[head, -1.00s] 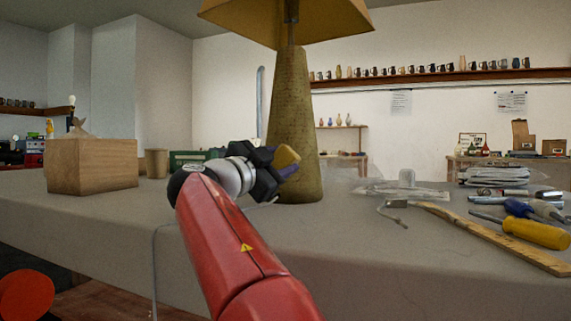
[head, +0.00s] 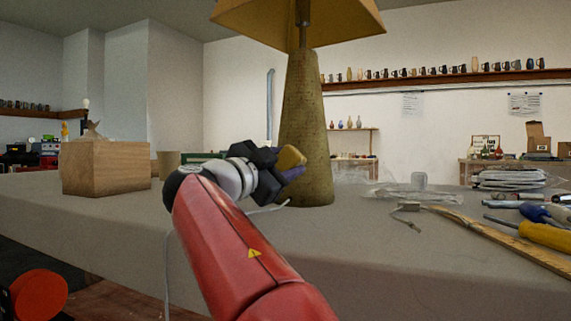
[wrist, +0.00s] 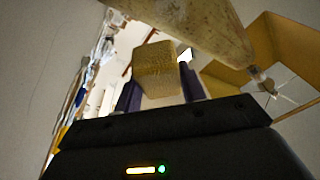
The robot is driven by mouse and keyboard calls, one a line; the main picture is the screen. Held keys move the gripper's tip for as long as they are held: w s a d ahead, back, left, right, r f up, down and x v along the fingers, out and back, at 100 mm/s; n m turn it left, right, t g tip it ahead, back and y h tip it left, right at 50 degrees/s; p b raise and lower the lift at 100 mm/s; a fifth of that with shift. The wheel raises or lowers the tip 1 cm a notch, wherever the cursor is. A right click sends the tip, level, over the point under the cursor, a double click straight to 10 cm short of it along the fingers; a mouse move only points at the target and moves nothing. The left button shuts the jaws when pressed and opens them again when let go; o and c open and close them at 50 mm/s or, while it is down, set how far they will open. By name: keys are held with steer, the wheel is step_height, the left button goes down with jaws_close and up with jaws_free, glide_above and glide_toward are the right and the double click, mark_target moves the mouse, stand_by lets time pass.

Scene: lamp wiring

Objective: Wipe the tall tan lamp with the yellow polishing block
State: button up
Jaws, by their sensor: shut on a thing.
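The tall tan lamp (head: 304,130) stands upright on the table, with its yellow-tan shade (head: 345,18) cut off by the top of the head view. My gripper (head: 291,168) is shut on the yellow polishing block (head: 291,157) at the left side of the lamp's lower body. In the wrist view the block (wrist: 158,70) sits between the two purple fingers, and the lamp body (wrist: 205,28) passes close by at the top. I cannot tell whether the block touches the lamp.
A wooden box (head: 105,167) stands on the grey table (head: 110,222) at the left. Clear plastic packaging (head: 415,190), a wooden strip (head: 490,236) and a yellow-handled screwdriver (head: 545,236) lie to the right. A cord (head: 268,208) trails near the lamp's foot.

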steer(key=shift+w, duration=0.1)
steer(key=w+d+p, duration=0.1)
steer(key=w+d, duration=0.1)
steer(key=w, duration=0.4)
stand_by(0.5)
steer(key=shift+w+d+f+p, duration=0.15)
steer(key=shift+w+d+p, duration=0.25)
steer(key=shift+w, duration=0.5)
stand_by(0.7)
